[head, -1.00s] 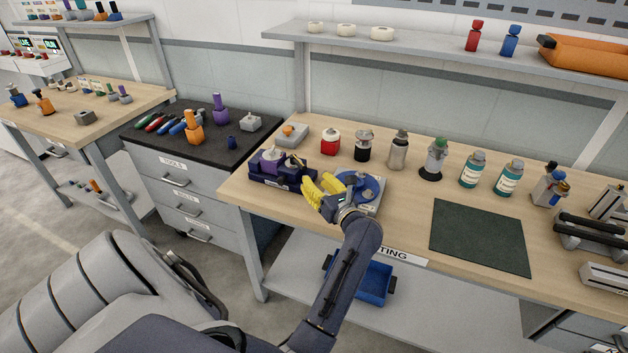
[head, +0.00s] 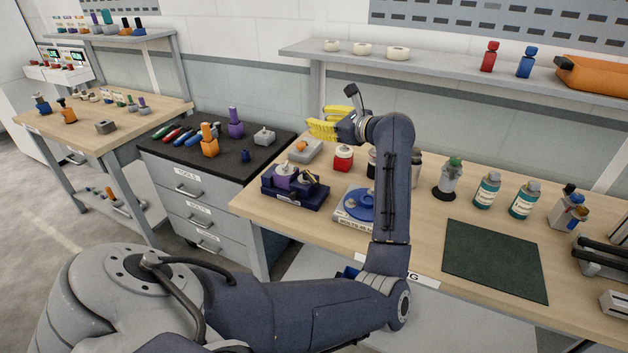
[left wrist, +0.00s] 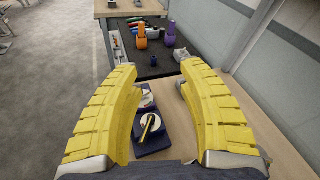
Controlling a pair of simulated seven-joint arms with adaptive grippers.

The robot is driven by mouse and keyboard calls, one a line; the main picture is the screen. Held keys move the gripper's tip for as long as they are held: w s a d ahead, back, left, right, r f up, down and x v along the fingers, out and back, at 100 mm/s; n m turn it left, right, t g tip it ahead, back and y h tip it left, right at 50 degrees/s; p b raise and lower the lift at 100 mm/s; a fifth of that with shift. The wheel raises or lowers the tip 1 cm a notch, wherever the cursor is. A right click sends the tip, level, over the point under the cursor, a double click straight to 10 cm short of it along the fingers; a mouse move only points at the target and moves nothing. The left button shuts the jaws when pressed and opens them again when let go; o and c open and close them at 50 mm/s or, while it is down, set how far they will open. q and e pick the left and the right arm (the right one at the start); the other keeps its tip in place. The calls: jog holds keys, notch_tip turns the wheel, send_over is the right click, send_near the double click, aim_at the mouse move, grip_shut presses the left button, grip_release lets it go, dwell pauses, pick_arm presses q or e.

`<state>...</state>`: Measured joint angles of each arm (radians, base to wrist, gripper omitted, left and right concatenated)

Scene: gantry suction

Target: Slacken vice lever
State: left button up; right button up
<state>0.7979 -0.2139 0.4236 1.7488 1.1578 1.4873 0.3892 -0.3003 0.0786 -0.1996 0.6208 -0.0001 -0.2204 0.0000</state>
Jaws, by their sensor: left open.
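The dark blue vice (head: 302,200) with a purple block (head: 285,176) sits on the left part of the wooden workbench. Its lever, a small yellowish bar (head: 309,179), is on the right side. In the left wrist view the vice (left wrist: 165,143) lies beyond and between my fingers, and the lever (left wrist: 150,127) rests slantwise over a pale round part. My left gripper (head: 318,122) is open and empty, with yellow fingers spread, raised above the back of the bench and apart from the vice. It also shows in the left wrist view (left wrist: 156,78). My right gripper does not show.
A plate with a blue disc (head: 357,204) stands right of the vice, partly hidden by my arm. A dark mat (head: 495,260) lies right. The shelf (head: 440,62) overhangs the back.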

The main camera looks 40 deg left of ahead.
pick_arm(q)
jog(key=r+h, duration=0.1)
jog(key=r, duration=0.1)
jog(key=m+g+h, duration=0.1)
jog(key=m+h, duration=0.5)
jog(key=h, duration=0.4)
send_near(314, 179)
jog(key=x, duration=1)
jog(key=shift+f, duration=0.1)
grip_shut()
